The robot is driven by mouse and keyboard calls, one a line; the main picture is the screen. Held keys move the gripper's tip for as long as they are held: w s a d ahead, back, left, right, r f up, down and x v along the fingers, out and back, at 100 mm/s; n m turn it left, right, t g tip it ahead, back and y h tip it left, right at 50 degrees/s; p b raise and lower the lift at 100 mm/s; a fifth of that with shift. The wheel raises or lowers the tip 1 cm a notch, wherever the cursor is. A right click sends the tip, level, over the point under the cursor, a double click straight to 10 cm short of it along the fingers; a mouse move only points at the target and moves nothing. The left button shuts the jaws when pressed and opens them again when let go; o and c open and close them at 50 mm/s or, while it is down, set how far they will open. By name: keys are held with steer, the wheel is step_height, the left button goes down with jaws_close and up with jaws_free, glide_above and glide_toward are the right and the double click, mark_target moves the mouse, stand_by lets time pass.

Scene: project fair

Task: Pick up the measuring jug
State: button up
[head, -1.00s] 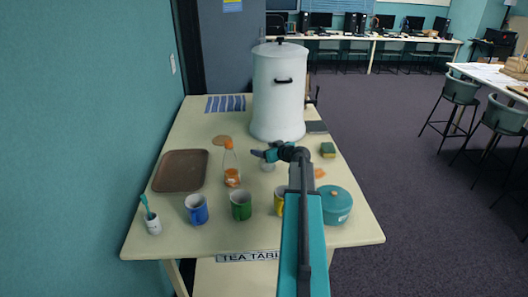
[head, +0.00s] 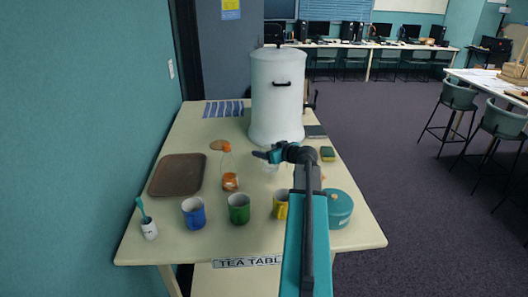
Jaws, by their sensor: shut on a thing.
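The measuring jug (head: 270,171) is a small, clear, pale vessel, faint against the cream tabletop, in the middle of the tea table (head: 190,245). My gripper (head: 262,155) is at its upper part and is shut on it. My wrist and arm hide part of the jug. I cannot tell whether its base touches the table.
A bottle with orange contents (head: 229,172) stands close left of the jug. Blue (head: 194,213), green (head: 238,209) and yellow (head: 280,206) mugs line the front. A white urn (head: 276,100) stands behind, a teal pot (head: 340,209) at right, and a brown tray (head: 176,176) at left.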

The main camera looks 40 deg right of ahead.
steer(key=s+a+r+b, duration=0.1)
steer(key=s+a+b, duration=0.2)
steer(key=s, duration=0.8)
steer(key=shift+s+a+r+b, duration=0.15)
steer(key=shift+s+a+b, duration=0.2)
steer(key=shift+b, duration=0.1)
stand_by(0.7)
steer(key=shift+r, duration=0.1)
